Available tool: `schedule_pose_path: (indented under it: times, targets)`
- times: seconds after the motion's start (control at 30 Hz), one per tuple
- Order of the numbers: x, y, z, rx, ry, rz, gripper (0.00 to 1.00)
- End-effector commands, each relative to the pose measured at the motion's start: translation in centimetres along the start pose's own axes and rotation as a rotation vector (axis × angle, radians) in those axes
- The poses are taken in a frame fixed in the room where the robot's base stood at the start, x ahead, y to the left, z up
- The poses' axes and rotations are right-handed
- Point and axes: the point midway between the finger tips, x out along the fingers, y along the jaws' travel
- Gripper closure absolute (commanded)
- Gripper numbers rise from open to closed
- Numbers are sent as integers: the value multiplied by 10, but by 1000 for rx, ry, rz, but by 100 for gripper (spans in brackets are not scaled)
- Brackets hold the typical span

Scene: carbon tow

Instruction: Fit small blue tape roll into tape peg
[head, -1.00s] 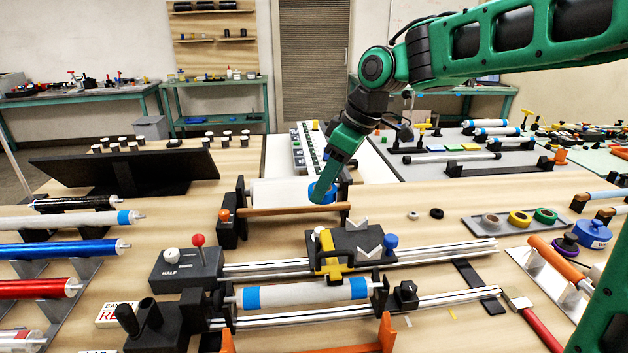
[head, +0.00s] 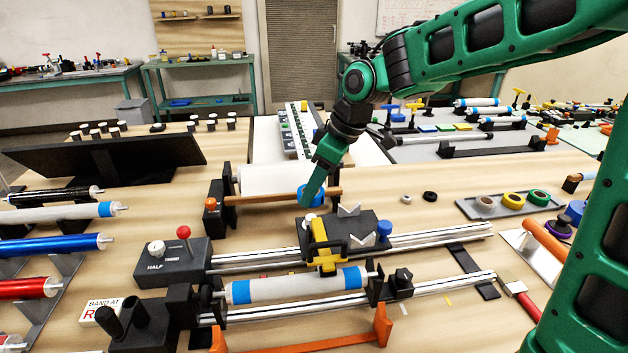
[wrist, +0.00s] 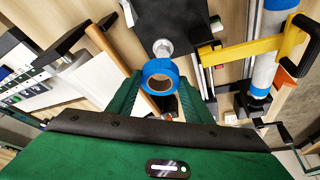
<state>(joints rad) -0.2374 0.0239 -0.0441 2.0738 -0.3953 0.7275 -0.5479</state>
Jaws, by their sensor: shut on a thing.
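My gripper (wrist: 160,90) is shut on the small blue tape roll (wrist: 160,73), one green finger on each side of it. In the head view the blue tape roll (head: 311,195) hangs under the fingers, partly covered by them. The tape peg (wrist: 162,47) is a pale, round-topped post, seen just beyond the roll's rim in the wrist view. In the head view the peg (head: 309,219) stands on the black carriage (head: 345,236), just below the roll. The roll looks apart from the peg and not around it, though the exact height gap is hard to tell.
The carriage carries a yellow handle (head: 322,245), white V-blocks and a blue knob (head: 384,229). A wooden bar (head: 280,197) and white roll (head: 268,180) lie behind it. A taped tube (head: 295,287) lies in front. A tray of tape rolls (head: 490,206) stands at right.

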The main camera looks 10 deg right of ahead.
Motion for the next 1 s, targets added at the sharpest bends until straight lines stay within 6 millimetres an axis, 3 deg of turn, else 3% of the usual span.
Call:
schedule_pose_path:
  times: [0.43,1.0]
  targets:
    - [31,0,13,1,-1,-1,76]
    - [36,1,16,3,0,1,76]
